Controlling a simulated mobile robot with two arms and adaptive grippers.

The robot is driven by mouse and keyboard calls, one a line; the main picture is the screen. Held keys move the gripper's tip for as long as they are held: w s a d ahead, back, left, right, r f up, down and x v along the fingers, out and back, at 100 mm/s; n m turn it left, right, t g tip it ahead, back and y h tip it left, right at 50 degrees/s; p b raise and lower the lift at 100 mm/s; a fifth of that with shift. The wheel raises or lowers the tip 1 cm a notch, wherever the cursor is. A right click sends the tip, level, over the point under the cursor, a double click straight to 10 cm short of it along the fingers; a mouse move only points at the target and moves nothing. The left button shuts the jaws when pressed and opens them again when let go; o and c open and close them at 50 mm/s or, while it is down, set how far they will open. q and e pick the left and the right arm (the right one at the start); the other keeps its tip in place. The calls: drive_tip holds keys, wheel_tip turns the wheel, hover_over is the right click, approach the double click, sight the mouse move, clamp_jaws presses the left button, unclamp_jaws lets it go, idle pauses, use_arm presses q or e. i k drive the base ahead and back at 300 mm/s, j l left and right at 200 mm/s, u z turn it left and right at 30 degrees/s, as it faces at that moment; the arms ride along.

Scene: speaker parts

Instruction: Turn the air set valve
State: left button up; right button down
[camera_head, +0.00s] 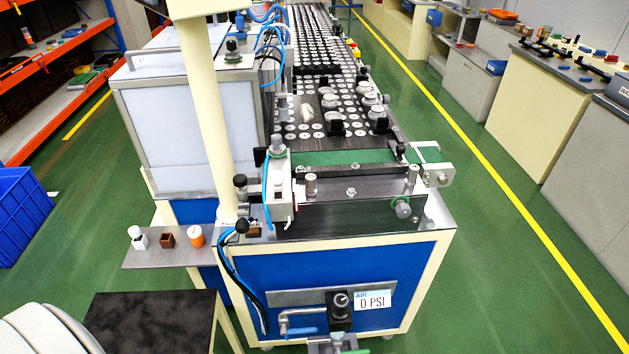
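The air set unit is on the blue front panel (390,280) of the machine. It has a black regulator body with a round knob (341,300). A grey pipe with a blue lever handle (302,331) is at its left; the lever lies roughly level. Neither of my grippers is recognisable in this view.
A conveyor (330,80) with speaker parts runs back from the machine. A small side shelf (170,255) holds small parts. A dark-topped table (150,322) stands at the lower left and a blue crate (22,215) at the far left. The green floor right of the machine is clear.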

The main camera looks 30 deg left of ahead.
sight(284, 332)
drive_tip(key=u, duration=0.95)
